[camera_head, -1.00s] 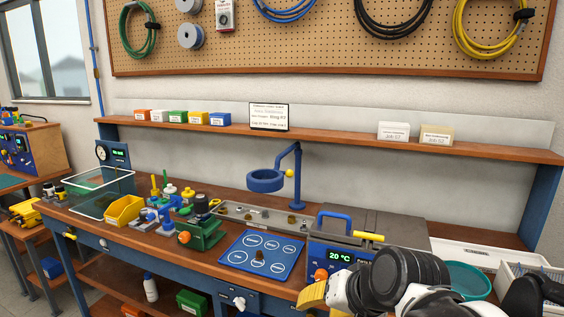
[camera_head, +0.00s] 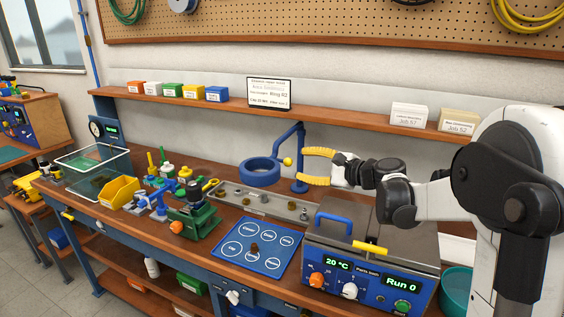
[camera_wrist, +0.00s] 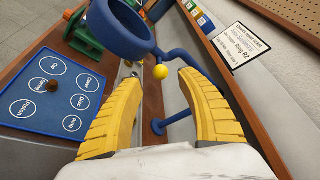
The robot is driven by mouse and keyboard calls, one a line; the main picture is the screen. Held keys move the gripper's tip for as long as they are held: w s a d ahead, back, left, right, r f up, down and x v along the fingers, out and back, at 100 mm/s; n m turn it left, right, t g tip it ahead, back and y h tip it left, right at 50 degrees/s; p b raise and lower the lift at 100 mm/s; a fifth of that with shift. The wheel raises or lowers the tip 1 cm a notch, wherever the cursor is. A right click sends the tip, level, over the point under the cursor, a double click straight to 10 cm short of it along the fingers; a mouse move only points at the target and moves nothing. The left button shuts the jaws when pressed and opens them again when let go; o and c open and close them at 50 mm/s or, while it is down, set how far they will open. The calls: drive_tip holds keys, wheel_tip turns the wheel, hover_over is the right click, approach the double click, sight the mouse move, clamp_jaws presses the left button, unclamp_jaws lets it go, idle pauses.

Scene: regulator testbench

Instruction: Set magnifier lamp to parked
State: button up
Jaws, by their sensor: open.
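The magnifier lamp (camera_head: 260,172) is a blue ring on a blue arm and post with a yellow ball knob (camera_head: 288,161). Its ring hangs over the bench to the left of the post. In the wrist view the ring (camera_wrist: 122,26) is at the top and the yellow knob (camera_wrist: 161,72) lies ahead between my fingers. My gripper (camera_head: 301,166) has yellow fingers and is open and empty. The knob is just beyond the fingertips, which also show in the wrist view (camera_wrist: 160,76). I cannot tell whether a finger touches the lamp.
A grey lidded bath (camera_head: 372,232) with a blue handle stands below my arm. A blue mat (camera_head: 262,262) with labelled circles lies in front of the lamp. A shelf (camera_head: 350,121) with small boxes and a sign (camera_head: 269,93) runs behind and above it.

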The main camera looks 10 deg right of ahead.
sight(290, 163)
drive_tip(key=b+x, duration=0.2)
drive_tip(key=x, duration=0.6)
drive_tip(key=shift+w+a+f, duration=0.15)
drive_tip(key=shift+w+f, duration=0.05)
drive_tip(key=shift+w, duration=0.15)
clamp_jaws()
